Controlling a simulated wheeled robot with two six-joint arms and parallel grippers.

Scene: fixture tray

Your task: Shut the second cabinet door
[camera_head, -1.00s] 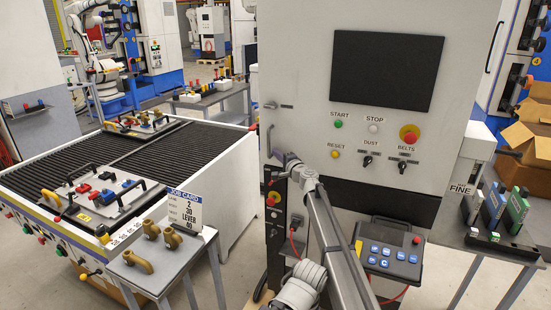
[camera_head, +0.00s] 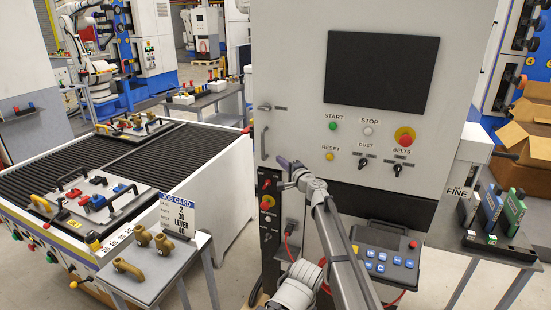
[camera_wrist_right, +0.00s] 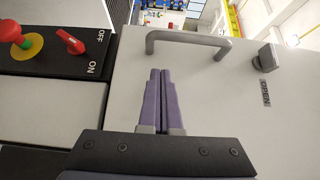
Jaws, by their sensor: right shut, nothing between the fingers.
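The grey-white cabinet door (camera_head: 290,70) stands in the middle of the head view, with a screen and buttons on it or right beside it. Its grey bar handle (camera_head: 264,143) is near the left edge, with a small latch (camera_head: 265,107) above. The right wrist view shows the door (camera_wrist_right: 225,100), handle (camera_wrist_right: 188,38) and latch knob (camera_wrist_right: 268,57) by an "OPEN" label. My right gripper (camera_head: 283,163) is shut and empty, low beside the handle; its purple fingers (camera_wrist_right: 157,75) lie before the door face. Contact and any door gap are unclear. My left gripper is not in view.
A black control strip (camera_head: 268,205) with a red knob stands below the door's left edge. A pendant (camera_head: 385,250) hangs at lower right. A ribbed table (camera_head: 150,165) with fixtures and a small table with brass fittings (camera_head: 163,243) stand left. Cardboard boxes (camera_head: 520,140) are at right.

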